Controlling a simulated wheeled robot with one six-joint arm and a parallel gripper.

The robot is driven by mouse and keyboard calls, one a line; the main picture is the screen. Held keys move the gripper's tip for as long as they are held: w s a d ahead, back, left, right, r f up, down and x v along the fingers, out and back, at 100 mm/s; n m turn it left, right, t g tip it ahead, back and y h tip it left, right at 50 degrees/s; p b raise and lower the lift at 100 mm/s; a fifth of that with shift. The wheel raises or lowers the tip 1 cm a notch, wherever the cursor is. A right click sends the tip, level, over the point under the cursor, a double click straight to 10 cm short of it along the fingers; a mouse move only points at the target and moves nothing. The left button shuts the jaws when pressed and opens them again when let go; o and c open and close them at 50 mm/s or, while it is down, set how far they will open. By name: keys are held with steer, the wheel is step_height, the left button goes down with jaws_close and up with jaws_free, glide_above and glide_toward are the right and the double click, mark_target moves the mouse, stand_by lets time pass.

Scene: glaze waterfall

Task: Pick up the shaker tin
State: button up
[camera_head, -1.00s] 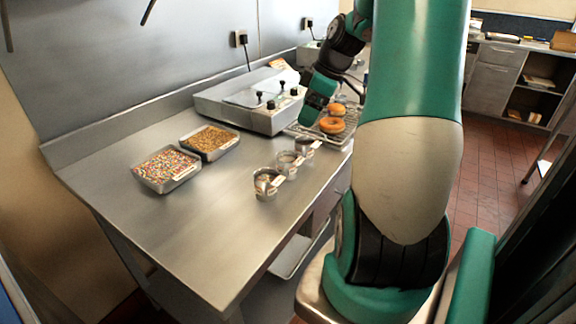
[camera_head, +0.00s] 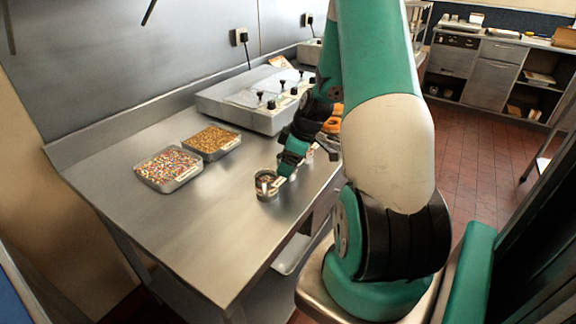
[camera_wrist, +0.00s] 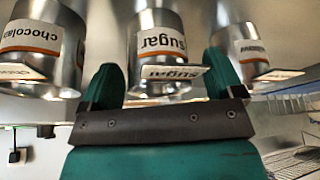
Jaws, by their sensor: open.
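Three metal shaker tins with labels and small tags are in the wrist view: one reads "chocolate" (camera_wrist: 35,45), the middle one "sugar" (camera_wrist: 158,45), the right one (camera_wrist: 240,45) has a label I cannot fully read. My gripper (camera_wrist: 163,78) is open and empty, its two green fingers spread to either side of the sugar tin's tag, with the tin between or just beyond them. In the head view the nearest tin (camera_head: 266,187) stands upright on the counter. My gripper (camera_head: 287,166) is just behind it, low over the row and hiding most of the other tins.
Two trays of toppings, one of coloured sprinkles (camera_head: 168,168) and one of brown bits (camera_head: 212,140), sit left on the steel counter (camera_head: 190,230). A grey machine (camera_head: 255,100) stands behind. Doughnuts (camera_head: 331,125) are partly hidden behind my arm. The counter's front left is clear.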

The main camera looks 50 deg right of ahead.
steer(key=shift+x, duration=0.95)
steer(key=shift+r, duration=0.1)
steer(key=c, duration=1.1)
